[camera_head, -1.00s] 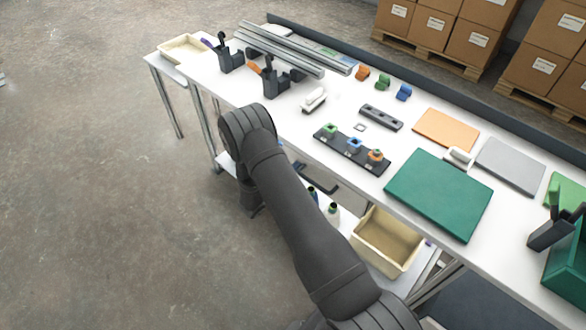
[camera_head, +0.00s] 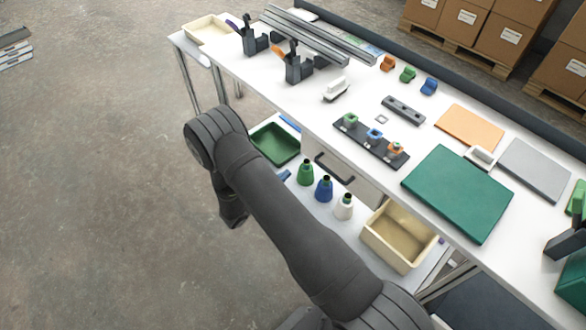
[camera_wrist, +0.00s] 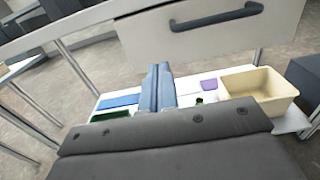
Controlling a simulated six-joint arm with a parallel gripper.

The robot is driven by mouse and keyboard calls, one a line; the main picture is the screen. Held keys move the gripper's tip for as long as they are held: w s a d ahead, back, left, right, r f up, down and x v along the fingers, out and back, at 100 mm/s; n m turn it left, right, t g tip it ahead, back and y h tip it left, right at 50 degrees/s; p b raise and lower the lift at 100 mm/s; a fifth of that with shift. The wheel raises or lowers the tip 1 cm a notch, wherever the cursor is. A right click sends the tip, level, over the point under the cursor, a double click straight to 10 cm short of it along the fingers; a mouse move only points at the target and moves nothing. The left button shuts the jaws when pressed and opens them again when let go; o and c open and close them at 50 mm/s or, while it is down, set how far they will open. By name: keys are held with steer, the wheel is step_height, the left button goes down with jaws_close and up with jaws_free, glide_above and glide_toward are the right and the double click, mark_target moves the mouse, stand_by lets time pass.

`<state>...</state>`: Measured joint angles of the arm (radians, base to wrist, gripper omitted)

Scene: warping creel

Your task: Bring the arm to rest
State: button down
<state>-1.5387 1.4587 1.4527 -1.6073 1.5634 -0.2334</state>
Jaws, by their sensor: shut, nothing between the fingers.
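My gripper (camera_wrist: 158,88) shows in the wrist view with its two fingers together and nothing between them. It is clear of the bench, in front of the drawer (camera_wrist: 205,40) with its dark handle. In the head view my arm runs from the bottom right up to a bend left of the bench, then turns down. The gripper's fingertips are hidden there behind the arm.
The white bench top (camera_head: 285,105) carries a black strip with colored pieces (camera_head: 372,140) and a green mat (camera_head: 458,193). On the lower shelf are a green tray (camera_head: 275,143), three bottles (camera_head: 323,188) and a cream bin (camera_head: 398,236). Open floor lies left.

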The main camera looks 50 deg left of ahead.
mark_target(317, 151)
steer(key=shift+s, duration=0.4)
steer(key=shift+w, duration=0.1)
steer(key=w, duration=1.3)
steer(key=shift+w, duration=0.25)
steer(key=shift+s, duration=0.15)
steer(key=s, duration=1.2)
steer(key=shift+s, duration=0.25)
steer(key=shift+w, duration=6.4)
